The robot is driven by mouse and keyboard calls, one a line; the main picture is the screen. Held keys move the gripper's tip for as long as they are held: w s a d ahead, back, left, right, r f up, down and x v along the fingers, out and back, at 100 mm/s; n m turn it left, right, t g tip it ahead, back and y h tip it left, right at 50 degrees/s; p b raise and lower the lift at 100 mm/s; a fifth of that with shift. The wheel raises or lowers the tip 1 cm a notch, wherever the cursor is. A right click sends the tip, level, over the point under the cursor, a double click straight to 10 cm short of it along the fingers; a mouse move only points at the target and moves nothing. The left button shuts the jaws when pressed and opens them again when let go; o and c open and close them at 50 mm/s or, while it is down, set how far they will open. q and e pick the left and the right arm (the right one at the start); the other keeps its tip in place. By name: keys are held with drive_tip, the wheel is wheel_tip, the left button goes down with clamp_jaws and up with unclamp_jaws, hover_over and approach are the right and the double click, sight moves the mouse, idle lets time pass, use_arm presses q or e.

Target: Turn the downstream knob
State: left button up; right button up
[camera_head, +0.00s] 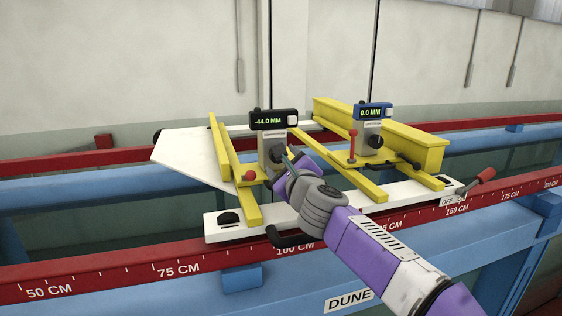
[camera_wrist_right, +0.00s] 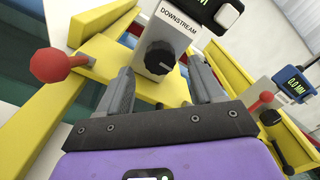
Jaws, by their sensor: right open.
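The downstream knob (camera_wrist_right: 160,58) is a black knob with a pale pointer mark. It sits on a grey block under the label DOWNSTREAM (camera_wrist_right: 178,20). In the head view this is the left gauge, whose black display (camera_head: 273,120) reads -44.0 MM; its knob is partly hidden by my gripper. My right gripper (camera_wrist_right: 161,66) is open and empty, with a finger on either side of the knob's lower front; I cannot tell whether they touch it. It also shows in the head view (camera_head: 282,171). My left gripper is not in view.
A red ball-ended lever (camera_wrist_right: 58,65) stands left of the fingers. A second gauge with a blue display (camera_head: 372,111) reading 0.0 MM stands to the right. Yellow bars (camera_head: 232,165) and a white carriage (camera_head: 228,232) lie across the flume's red scale rail (camera_head: 120,276).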

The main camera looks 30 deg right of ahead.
drive_tip(key=v, duration=0.5)
idle(1.1)
drive_tip(key=m+b, duration=0.2)
drive_tip(key=m, duration=0.1)
drive_tip(key=shift+d+f, duration=0.1)
drive_tip(key=shift+f, duration=0.2)
drive_tip(key=m+b, duration=0.1)
drive_tip(key=m, duration=0.1)
drive_tip(key=shift+m, duration=0.4)
drive_tip(key=shift+w+r, duration=0.1)
drive_tip(key=shift+w, duration=0.25)
drive_tip(key=x, duration=0.6)
drive_tip(key=shift+w+d+p, duration=0.1)
drive_tip(key=shift+w+p, duration=0.2)
drive_tip(key=shift+w, duration=0.05)
